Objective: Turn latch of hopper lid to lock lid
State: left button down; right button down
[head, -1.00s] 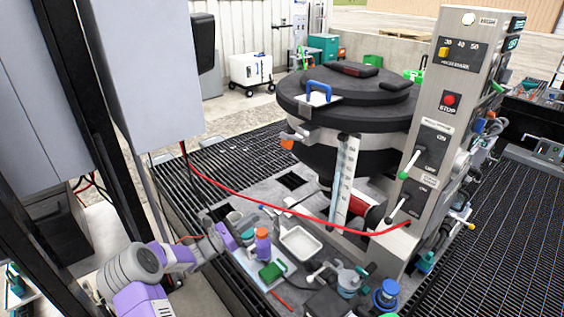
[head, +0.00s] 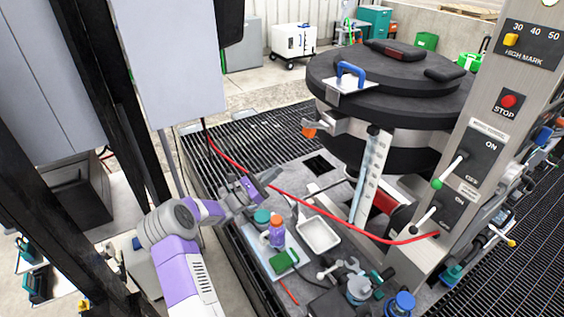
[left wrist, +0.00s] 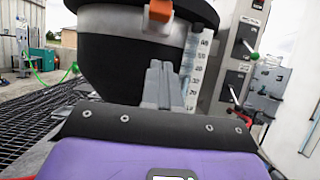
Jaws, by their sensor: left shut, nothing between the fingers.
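The hopper (head: 385,150) is a large black drum with a round black hopper lid (head: 420,92) lying on top. The lid carries a blue handle (head: 351,72). A latch with an orange tip (head: 309,131) and a grey arm sticks out from the hopper's left side, below the lid. In the left wrist view the orange part (left wrist: 160,11) shows at the top edge, partly cut off. My left gripper (head: 268,178) is shut and empty, lower than the latch and to its left, apart from it. Its fingers (left wrist: 160,84) point at the hopper. My right gripper is out of view.
A red hose (head: 330,212) runs across near my left gripper to the control panel (head: 475,160). A white tray (head: 319,236), an orange-capped purple bottle (head: 277,232) and a green item (head: 284,260) lie on the grey bench. Dark grating surrounds it.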

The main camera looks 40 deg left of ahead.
pick_arm(q)
send_near(313, 130)
jog(key=w+f, duration=0.4)
jog(key=shift+w+r+p, duration=0.25)
jog(key=shift+r+p, duration=0.05)
jog(key=shift+r, duration=0.55)
jog(key=shift+w+r+p, duration=0.25)
jog(key=shift+r, duration=0.6)
